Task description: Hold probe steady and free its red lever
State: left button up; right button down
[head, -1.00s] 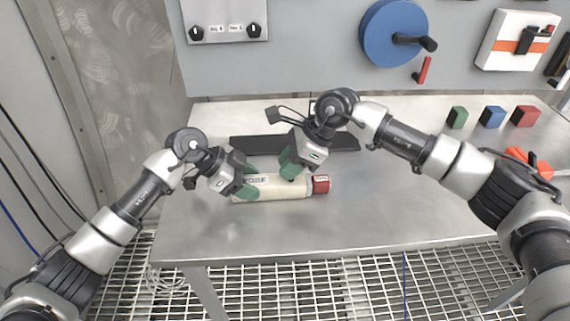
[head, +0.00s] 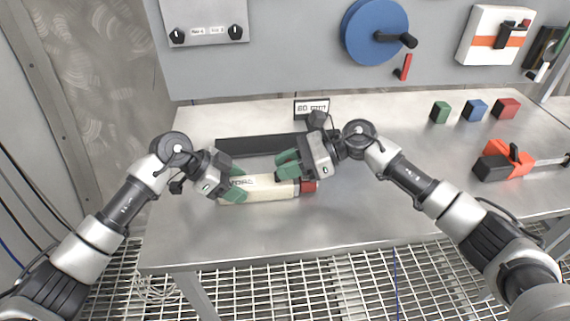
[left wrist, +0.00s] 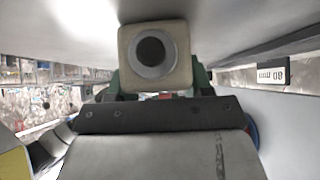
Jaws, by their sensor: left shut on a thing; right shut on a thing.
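The cream probe (head: 265,190) lies along the front of the steel table, its red end (head: 308,187) to the right. My left gripper (head: 236,189) is shut on the probe near its left end. In the left wrist view the probe's square end (left wrist: 154,52), with a round dark centre, sits between the green fingers. My right gripper (head: 284,165) is shut at the upper side of the probe's right half, fingers pointing left. The red lever is hidden at its fingers, so the grip on it does not show clearly.
Green, blue and red blocks (head: 475,110) stand back right. An orange and black tool (head: 505,160) lies at the right. The front middle of the table is clear.

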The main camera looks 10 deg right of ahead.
pick_arm(q)
jog(key=shift+d+r, duration=0.2)
pick_arm(e)
jog(key=shift+f, duration=0.45)
jog(key=c, duration=1)
grip_release()
jog(key=shift+a, duration=0.1)
pick_arm(q)
jog(key=shift+w+a+f, duration=0.1)
pick_arm(e)
jog(key=shift+o, duration=0.2)
jog(key=shift+r, duration=0.1)
jog(key=shift+r, duration=0.1)
jog(key=shift+d+r, duration=0.1)
jog(key=shift+d, duration=0.1)
jog(key=v, duration=1.1)
jog(key=shift+d, duration=0.35)
jog(key=shift+w, duration=0.1)
pick_arm(q)
jog(key=o, duration=1.1)
jog(key=shift+f, duration=0.1)
